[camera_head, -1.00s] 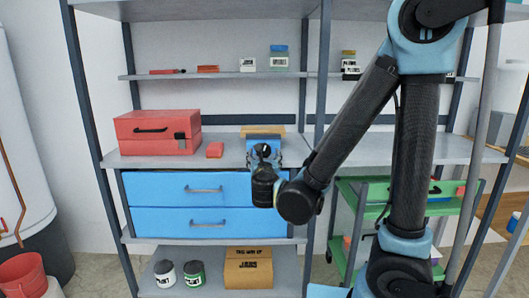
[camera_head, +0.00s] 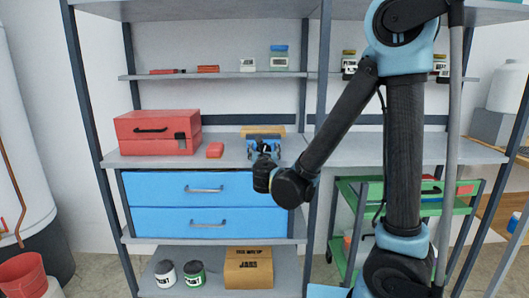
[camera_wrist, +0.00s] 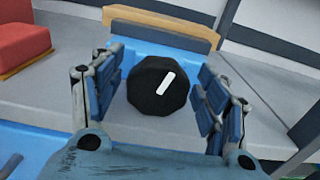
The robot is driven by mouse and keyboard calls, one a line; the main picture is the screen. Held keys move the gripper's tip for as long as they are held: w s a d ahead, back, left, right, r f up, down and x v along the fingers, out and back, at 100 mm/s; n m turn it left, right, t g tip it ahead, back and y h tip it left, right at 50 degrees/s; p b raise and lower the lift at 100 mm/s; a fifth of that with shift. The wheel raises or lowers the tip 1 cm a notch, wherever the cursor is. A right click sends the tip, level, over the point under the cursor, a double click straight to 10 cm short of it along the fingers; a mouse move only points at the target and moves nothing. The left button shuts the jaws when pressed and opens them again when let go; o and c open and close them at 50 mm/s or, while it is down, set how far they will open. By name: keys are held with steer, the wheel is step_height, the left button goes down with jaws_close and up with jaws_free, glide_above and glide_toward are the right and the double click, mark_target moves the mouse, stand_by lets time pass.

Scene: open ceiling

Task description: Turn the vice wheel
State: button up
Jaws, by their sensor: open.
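The vice wheel (camera_wrist: 158,86) is a black faceted knob with a white mark, in the middle of the wrist view. It sits in front of the blue vice body (camera_wrist: 140,48), which stands on the shelf top with a wooden block (camera_wrist: 162,28) behind it. My gripper (camera_wrist: 160,105) is open, with one blue-padded finger on each side of the wheel and a visible gap to both. In the head view my gripper (camera_head: 263,155) is at the vice, above the blue drawers, and hides most of it and the wheel.
Blue drawers (camera_head: 200,205) lie below the worktop. A shelf post (camera_head: 318,110) stands right of the vice, near my arm. The worktop (camera_head: 370,150) to the right is clear.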

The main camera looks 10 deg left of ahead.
steer(key=c, duration=1)
steer(key=shift+d+m, duration=0.1)
steer(key=shift+m, duration=1.5)
steer(key=shift+c, duration=0.2)
steer(key=o, duration=1)
steer(key=shift+o, duration=0.2)
steer(key=shift+s, duration=0.1)
steer(key=v, duration=1.1)
steer(key=shift+s, duration=0.4)
steer(key=shift+f, duration=0.1)
